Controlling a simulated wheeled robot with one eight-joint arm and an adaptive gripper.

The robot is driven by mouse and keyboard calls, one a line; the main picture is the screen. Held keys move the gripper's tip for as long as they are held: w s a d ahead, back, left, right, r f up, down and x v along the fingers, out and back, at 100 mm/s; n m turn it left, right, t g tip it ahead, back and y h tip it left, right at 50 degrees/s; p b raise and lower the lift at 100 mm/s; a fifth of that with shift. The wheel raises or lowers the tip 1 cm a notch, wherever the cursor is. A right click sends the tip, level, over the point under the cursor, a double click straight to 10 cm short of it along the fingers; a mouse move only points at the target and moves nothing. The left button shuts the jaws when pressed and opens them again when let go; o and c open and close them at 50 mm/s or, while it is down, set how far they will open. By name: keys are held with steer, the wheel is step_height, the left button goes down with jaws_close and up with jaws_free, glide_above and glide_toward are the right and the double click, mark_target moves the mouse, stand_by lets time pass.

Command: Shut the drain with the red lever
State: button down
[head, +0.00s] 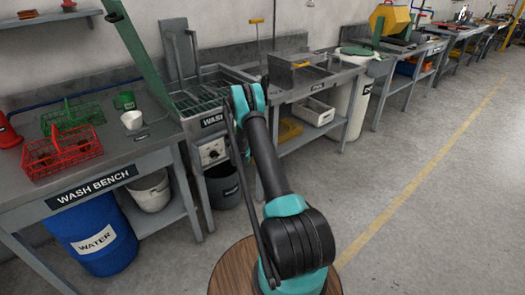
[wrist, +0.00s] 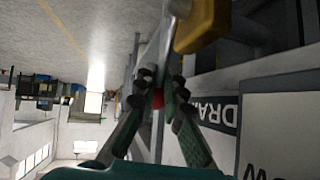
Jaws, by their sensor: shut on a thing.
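In the wrist view my gripper (wrist: 161,86) has its dark fingers drawn together on a small red piece, the red lever (wrist: 158,99). Only a little of the lever shows between the fingers. A dark sign reading "DRA" (wrist: 222,112), upside down and partly covered, is just right of the fingers. In the head view my arm reaches to the bench area by the wash unit (head: 208,112). My gripper, the lever and the drain are hidden there. I cannot tell whether the drain is open or shut.
In the wrist view a yellow block (wrist: 203,27) on a metal rod is close above the fingers. The wash bench (head: 150,150) with red (head: 63,152) and green baskets (head: 72,117) stands left. A steel bench (head: 335,88) stands right of the wash unit. The floor at right is clear.

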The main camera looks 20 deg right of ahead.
steer(key=shift+s+a+r+h, duration=0.1)
steer(key=shift+s+a+h, duration=0.05)
steer(key=shift+a+h, duration=0.3)
stand_by(0.3)
steer(key=c, duration=1.6)
jaws_free()
steer(key=v, duration=1.2)
steer(key=shift+s, duration=0.15)
